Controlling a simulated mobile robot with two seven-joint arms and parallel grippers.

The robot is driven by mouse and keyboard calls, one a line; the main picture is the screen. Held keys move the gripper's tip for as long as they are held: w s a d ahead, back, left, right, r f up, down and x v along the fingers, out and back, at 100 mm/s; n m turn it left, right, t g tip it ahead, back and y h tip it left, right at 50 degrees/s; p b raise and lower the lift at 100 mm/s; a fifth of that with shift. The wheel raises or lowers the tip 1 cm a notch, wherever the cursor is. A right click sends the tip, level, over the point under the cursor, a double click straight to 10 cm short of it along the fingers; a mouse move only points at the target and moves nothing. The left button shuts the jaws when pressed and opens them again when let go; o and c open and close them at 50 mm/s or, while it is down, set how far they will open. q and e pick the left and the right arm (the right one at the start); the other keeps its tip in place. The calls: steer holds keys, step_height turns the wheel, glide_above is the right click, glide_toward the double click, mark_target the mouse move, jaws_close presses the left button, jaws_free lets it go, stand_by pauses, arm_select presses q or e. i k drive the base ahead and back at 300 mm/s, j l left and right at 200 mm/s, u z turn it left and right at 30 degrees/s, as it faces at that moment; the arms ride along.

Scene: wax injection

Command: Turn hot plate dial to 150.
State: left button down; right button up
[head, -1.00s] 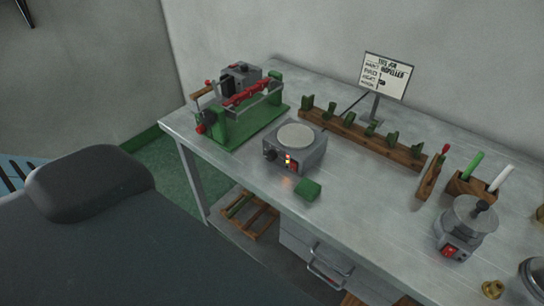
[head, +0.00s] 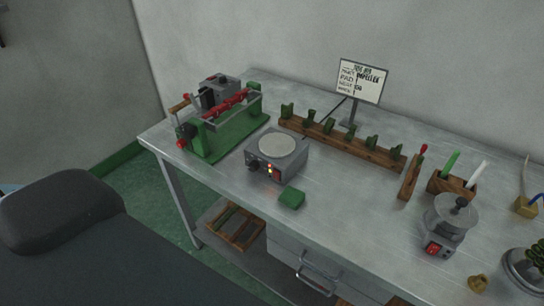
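The hot plate (head: 262,172) is a grey box with a round pale plate (head: 277,146) on top, standing on the metal bench near its front edge. A dark dial (head: 252,164) sits on the left part of its front face. Small lit red and yellow lights (head: 269,169) and a red switch (head: 277,175) are to the right of the dial. The dial's setting is too small to read. Neither of my grippers shows in the head view.
A green injection press (head: 225,138) stands left of the hot plate. A green block (head: 291,198) lies close by its front right corner. Behind are a wooden rack (head: 340,142) and a sign (head: 361,81). A grey pot (head: 446,220) stands at the right.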

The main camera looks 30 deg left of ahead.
mark_target(253, 165)
steer(key=u, duration=1.6)
steer(key=i+l, duration=0.05)
